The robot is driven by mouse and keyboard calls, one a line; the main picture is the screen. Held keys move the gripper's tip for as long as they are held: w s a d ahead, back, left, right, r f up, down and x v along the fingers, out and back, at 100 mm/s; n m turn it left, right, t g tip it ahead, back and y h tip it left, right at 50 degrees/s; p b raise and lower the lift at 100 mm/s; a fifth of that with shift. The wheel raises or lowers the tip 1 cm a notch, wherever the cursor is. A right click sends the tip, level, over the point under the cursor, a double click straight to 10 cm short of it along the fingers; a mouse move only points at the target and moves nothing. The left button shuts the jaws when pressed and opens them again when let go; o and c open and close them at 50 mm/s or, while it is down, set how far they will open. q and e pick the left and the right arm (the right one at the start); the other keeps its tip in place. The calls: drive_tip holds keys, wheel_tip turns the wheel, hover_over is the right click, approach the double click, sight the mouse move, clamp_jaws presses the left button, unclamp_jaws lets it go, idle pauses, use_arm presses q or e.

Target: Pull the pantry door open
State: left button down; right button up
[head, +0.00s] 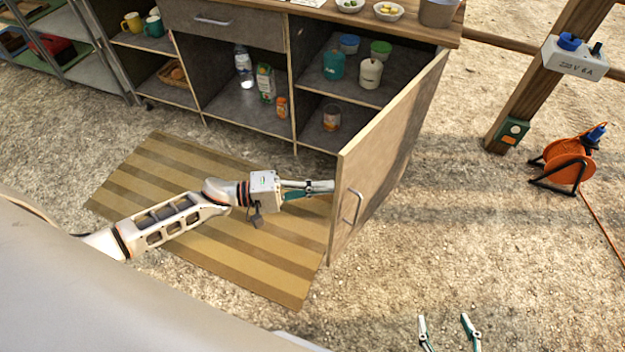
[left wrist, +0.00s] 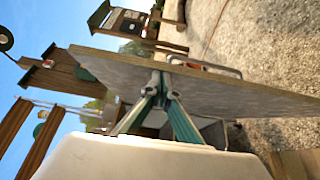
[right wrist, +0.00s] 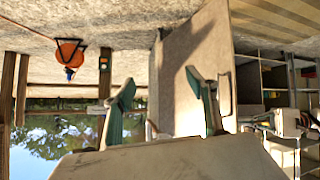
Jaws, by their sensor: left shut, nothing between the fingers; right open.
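The pantry door (head: 385,150) is a wooden panel standing swung well out from the cabinet's right end. Its metal bar handle (head: 352,207) is on the outer face near the free edge. My left gripper (head: 326,187) is shut and empty, on the door's inner side near that edge. In the left wrist view its fingertips (left wrist: 166,78) meet or nearly meet the grey panel (left wrist: 240,98); exact contact is unclear. My right gripper (head: 448,328) is open and empty, at the bottom of the head view, apart from the door. The right wrist view shows its spread fingers (right wrist: 160,85) before the door (right wrist: 195,60).
The cabinet's open compartments hold a water bottle (head: 243,66), a carton (head: 265,83) and several jars. A striped mat (head: 200,255) lies before it. A wooden post (head: 540,75) and an orange cable reel (head: 565,160) stand at right.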

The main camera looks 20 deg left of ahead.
use_arm(q)
drive_tip(key=s+d+n+t+y+p, duration=0.1)
drive_tip(key=s+d+n+t+p, duration=0.1)
drive_tip(key=d, duration=1.1)
drive_tip(key=s+d+n+t+y+p, duration=0.1)
drive_tip(key=s+d+t+y+p, duration=0.1)
drive_tip(key=d, duration=1.1)
drive_tip(key=shift+n+t+p, duration=0.35)
drive_tip(key=shift+n+t, duration=0.05)
use_arm(e)
drive_tip(key=r, duration=0.1)
drive_tip(key=s+r, duration=0.1)
drive_tip(key=shift+a+r, duration=0.15)
drive_tip(key=shift+r, duration=0.25)
drive_tip(key=shift+w, duration=0.1)
use_arm(q)
drive_tip(key=shift+y, duration=0.4)
use_arm(e)
drive_tip(key=shift+w+r, duration=0.1)
drive_tip(key=shift+w, duration=0.05)
use_arm(q)
drive_tip(key=shift+a+r, duration=0.1)
drive_tip(key=shift+a, duration=0.1)
use_arm(e)
drive_tip(key=shift+r, duration=0.15)
